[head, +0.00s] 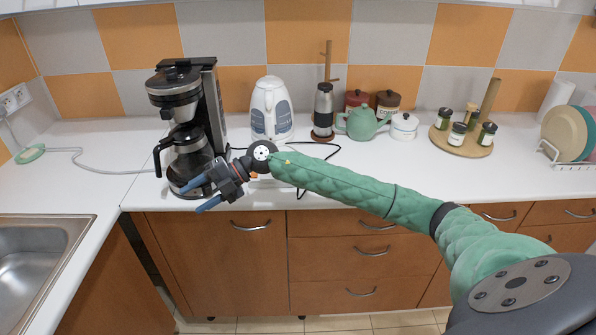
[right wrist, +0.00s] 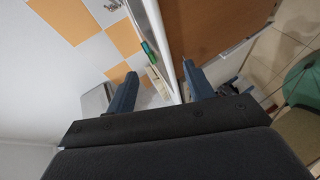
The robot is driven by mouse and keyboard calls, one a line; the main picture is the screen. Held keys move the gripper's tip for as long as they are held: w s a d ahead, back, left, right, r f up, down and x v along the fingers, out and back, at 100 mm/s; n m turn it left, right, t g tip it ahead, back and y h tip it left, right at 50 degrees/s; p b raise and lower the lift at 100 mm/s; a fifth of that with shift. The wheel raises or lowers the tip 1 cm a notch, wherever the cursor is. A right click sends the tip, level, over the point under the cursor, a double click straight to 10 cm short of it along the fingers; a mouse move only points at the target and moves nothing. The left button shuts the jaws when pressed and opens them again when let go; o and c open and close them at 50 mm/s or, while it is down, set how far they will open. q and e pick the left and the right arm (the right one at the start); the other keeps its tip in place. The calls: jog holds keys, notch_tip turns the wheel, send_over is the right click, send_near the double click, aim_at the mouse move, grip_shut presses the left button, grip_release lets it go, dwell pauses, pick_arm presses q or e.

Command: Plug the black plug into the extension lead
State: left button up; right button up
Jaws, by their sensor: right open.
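My right gripper (head: 202,193) is open and empty, in front of the coffee maker near the counter's front edge. Its two blue fingers also show in the right wrist view (right wrist: 157,77), with nothing between them. A black cable (head: 333,146) loops on the counter behind my right arm and comes down to the front edge. I cannot make out a black plug; my arm and gripper cover part of that area. I cannot clearly identify the extension lead. A pale cord (head: 110,172) runs from a small green round thing (head: 30,153) at the left towards the coffee maker. My left gripper is not in view.
The coffee maker (head: 180,85) with its glass jug stands just behind my right gripper. A white kettle (head: 271,108), a flask (head: 323,108), a green teapot (head: 364,122) and a jar rack (head: 463,146) stand further right. A wall socket (head: 14,98) and sink (head: 40,255) are left.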

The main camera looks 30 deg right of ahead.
jog(key=d+r+m+h, duration=0.1)
jog(key=d+h, duration=0.3)
jog(key=d, duration=0.6)
jog(key=w+d+r+g+h, duration=0.1)
jog(key=d+h, duration=0.4)
jog(key=d, duration=0.5)
jog(key=w+d+r+m+h, duration=0.1)
jog(key=d+r+h, duration=0.2)
jog(key=d, duration=0.8)
jog(key=shift+r+m+g+h+b, duration=0.3)
jog(key=shift+r+g+h, duration=0.1)
jog(key=shift+h, duration=0.4)
jog(key=shift+d, duration=0.3)
jog(key=shift+f+p, duration=0.45)
jog(key=shift+f, duration=0.8)
jog(key=f, duration=0.1)
jog(key=f+p, duration=0.1)
jog(key=f, duration=0.1)
jog(key=f+p, duration=0.1)
jog(key=shift+s+a+f, duration=0.3)
jog(key=shift+a, duration=0.1)
jog(key=shift+f, duration=0.3)
jog(key=c, duration=1.1)
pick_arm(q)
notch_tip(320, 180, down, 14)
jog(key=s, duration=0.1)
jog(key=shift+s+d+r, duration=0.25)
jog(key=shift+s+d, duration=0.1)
pick_arm(e)
jog(key=shift+c, duration=0.2)
